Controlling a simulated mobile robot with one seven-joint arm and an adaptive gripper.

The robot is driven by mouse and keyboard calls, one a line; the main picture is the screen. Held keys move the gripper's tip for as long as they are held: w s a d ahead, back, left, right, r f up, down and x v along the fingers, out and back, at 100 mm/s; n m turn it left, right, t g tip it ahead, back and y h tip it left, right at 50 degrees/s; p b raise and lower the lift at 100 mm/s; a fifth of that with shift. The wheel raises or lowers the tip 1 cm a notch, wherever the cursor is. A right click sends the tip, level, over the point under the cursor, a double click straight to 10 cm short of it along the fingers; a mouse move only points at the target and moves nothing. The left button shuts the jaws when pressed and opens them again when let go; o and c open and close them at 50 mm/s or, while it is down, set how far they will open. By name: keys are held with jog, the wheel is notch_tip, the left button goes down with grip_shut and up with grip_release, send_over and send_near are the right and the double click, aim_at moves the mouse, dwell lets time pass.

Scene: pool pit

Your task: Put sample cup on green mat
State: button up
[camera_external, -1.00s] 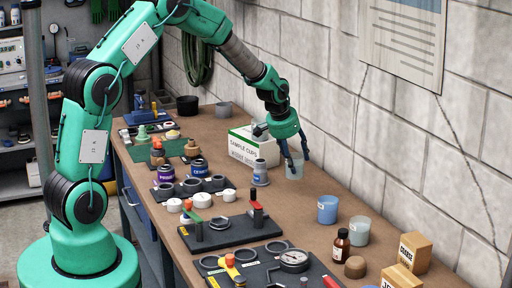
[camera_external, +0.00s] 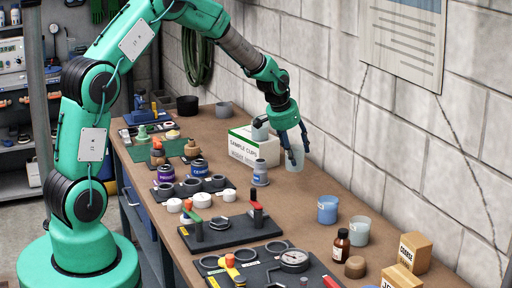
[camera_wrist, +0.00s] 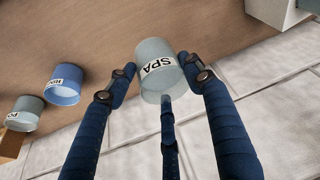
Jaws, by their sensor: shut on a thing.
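My gripper (camera_external: 294,151) has its dark blue fingers closed around a pale translucent grey cup (camera_external: 295,162), near the wall on the right of the sample cups box. In the wrist view the cup (camera_wrist: 160,80) sits between the fingertips and its label reads "SPA". I cannot tell how far its base is above the bench. A green mat (camera_external: 178,147) shows on the far left part of the bench, partly hidden behind small brown and dark items. My gripper is well to the right of it.
The white and green sample cups box (camera_external: 243,147) stands left of my gripper. A grey canister (camera_external: 260,172) is in front of it. A blue cup (camera_external: 327,210) and a grey cup (camera_external: 359,230) stand nearer. Black fixture boards line the bench's left side. The block wall is close on the right.

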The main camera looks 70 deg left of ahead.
jog(key=shift+r, duration=0.15)
